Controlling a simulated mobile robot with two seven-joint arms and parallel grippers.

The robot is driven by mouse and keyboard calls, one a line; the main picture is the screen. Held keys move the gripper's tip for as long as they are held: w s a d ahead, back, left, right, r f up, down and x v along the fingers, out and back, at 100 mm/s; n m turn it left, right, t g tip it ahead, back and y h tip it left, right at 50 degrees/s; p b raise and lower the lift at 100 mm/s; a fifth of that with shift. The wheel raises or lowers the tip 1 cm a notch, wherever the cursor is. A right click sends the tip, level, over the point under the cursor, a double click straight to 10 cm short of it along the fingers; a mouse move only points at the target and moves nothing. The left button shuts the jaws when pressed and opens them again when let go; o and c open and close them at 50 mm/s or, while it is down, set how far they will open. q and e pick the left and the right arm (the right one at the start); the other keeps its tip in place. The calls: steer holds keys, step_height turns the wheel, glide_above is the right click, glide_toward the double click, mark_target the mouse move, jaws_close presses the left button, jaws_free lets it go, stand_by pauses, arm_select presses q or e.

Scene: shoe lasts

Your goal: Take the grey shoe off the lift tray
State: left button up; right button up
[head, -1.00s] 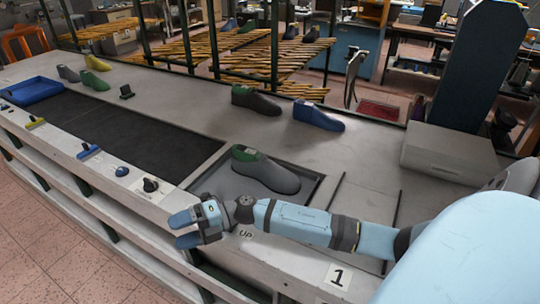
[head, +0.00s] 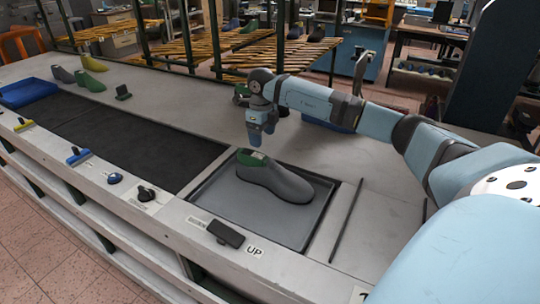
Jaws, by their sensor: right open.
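The grey shoe (head: 277,182), a last with a green top at its heel, lies on the dark lift tray (head: 223,212), toe to the right. The tray is set into the pale bench top, and the shoe stands toward its back part. My right gripper (head: 261,138) is open and points down. In the picture it is just above the green heel end, with a gap between them; its exact depth over the shoe is hard to tell. Nothing shows between its fingers. My left gripper is out of view.
A dark belt (head: 110,138) runs left of the tray. Small controls line the front edge, with a black switch (head: 225,233) by the tray.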

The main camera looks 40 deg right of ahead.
mark_target(261, 156)
step_height(261, 156, down, 4)
steer(key=shift+r, duration=0.25)
steer(key=shift+a+f+p, duration=0.2)
steer(key=shift+f+p, duration=0.05)
steer(key=shift+f, duration=1.1)
steer(key=shift+a+f+p, duration=0.15)
steer(key=shift+f+p, duration=0.05)
steer(key=shift+f, duration=1.15)
steer(key=shift+r, duration=0.1)
jaws_close()
